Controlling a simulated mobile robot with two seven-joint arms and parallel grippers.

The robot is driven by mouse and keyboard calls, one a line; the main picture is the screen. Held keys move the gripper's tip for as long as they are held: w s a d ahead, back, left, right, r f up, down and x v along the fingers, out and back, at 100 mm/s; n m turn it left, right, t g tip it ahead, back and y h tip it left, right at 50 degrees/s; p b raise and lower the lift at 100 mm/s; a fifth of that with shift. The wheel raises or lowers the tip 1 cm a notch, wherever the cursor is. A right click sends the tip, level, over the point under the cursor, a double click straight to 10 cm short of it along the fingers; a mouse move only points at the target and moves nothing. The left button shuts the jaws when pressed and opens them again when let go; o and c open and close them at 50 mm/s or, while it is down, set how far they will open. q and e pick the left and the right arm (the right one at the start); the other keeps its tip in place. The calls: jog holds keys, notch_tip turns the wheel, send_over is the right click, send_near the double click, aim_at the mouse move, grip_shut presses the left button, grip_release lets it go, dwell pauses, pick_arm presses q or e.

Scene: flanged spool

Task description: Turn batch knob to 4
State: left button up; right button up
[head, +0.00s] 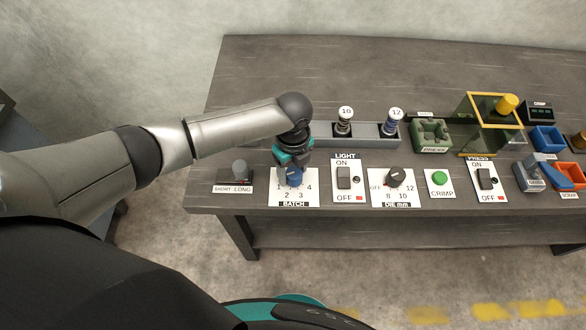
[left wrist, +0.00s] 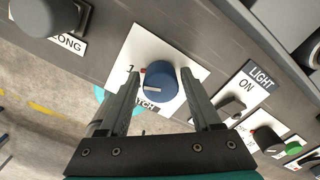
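The batch knob is blue and sits on a white plate marked 1 to 4 in the head view (head: 293,177). In the left wrist view the knob (left wrist: 156,80) stands between my two fingers, with a small gap visible beside it. It has a white line on its face and a red mark beside it near the 1. The 2, 3 and 4 are hidden in the wrist view, so I cannot tell the exact setting. My left gripper (head: 292,166) reaches down over the knob, open around it; it fills the lower wrist view (left wrist: 158,92). My right gripper is not in view.
The short/long knob (head: 239,168) is left of the batch plate. The light switch (head: 344,177) is close on its right, then the die knob (head: 395,177) and green crimp button (head: 439,178). Spools (head: 344,122) stand on a grey rack behind. The table's front edge is close.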

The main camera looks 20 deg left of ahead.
pick_arm(q)
grip_shut()
dwell(0.3)
